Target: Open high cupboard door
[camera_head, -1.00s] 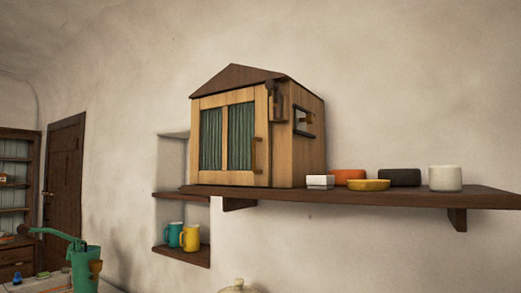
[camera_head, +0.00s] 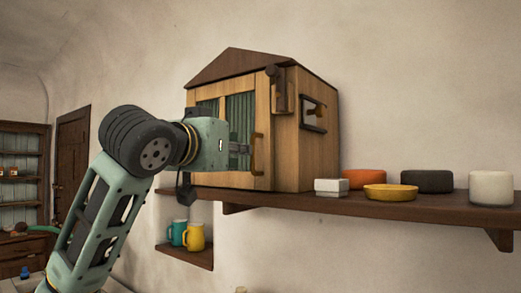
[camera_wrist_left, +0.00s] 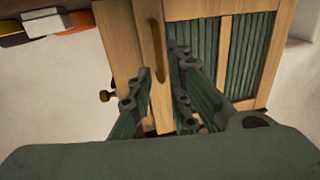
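The high cupboard (camera_head: 312,150) is a small wooden house-shaped cabinet on a wall shelf, and its front door (camera_head: 264,105) with green curtained panels looks closed. A brass vertical handle (camera_head: 258,154) is on the door's right side; it also shows in the left wrist view (camera_wrist_left: 157,48). My left gripper (camera_head: 243,148) is in front of the door, close to the handle. In the left wrist view its fingers (camera_wrist_left: 160,72) are apart, with the handle lined up between them. I cannot tell whether they reach around it. My right gripper is not in view.
The dark shelf (camera_head: 400,207) carries a white box (camera_head: 331,187), a yellow dish (camera_head: 390,192), an orange bowl (camera_head: 363,177), a dark bowl (camera_head: 427,181) and a white pot (camera_head: 491,188). Teal (camera_head: 177,232) and yellow mugs (camera_head: 195,237) stand in the niche below.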

